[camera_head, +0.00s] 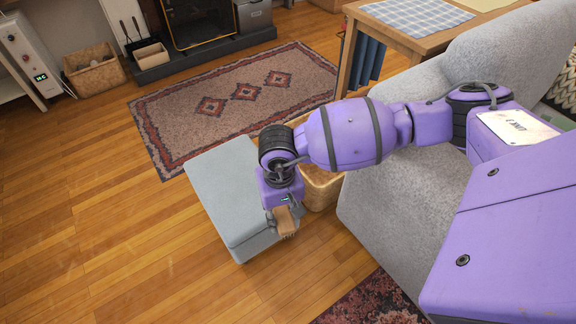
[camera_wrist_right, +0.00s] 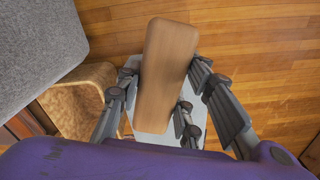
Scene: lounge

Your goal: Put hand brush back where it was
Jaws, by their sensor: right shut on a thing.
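The hand brush (camera_head: 286,222) has a light wooden back and shows small below my right gripper (camera_head: 284,207) in the head view. In the right wrist view the brush's wooden block (camera_wrist_right: 166,70) fills the middle, between the fingers of my right gripper (camera_wrist_right: 160,100), which is shut on it. The brush is held over the near right edge of a grey-topped ottoman (camera_head: 225,190); I cannot tell whether it touches it. Its bristles are mostly hidden. My left gripper is not in view.
A grey armchair (camera_head: 375,225) stands right of my gripper, with a wicker basket (camera_head: 322,188) between it and the ottoman. A patterned rug (camera_head: 215,90) lies beyond. A wooden table (camera_head: 400,35) stands at the back. Bare floor (camera_head: 90,230) lies to the left.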

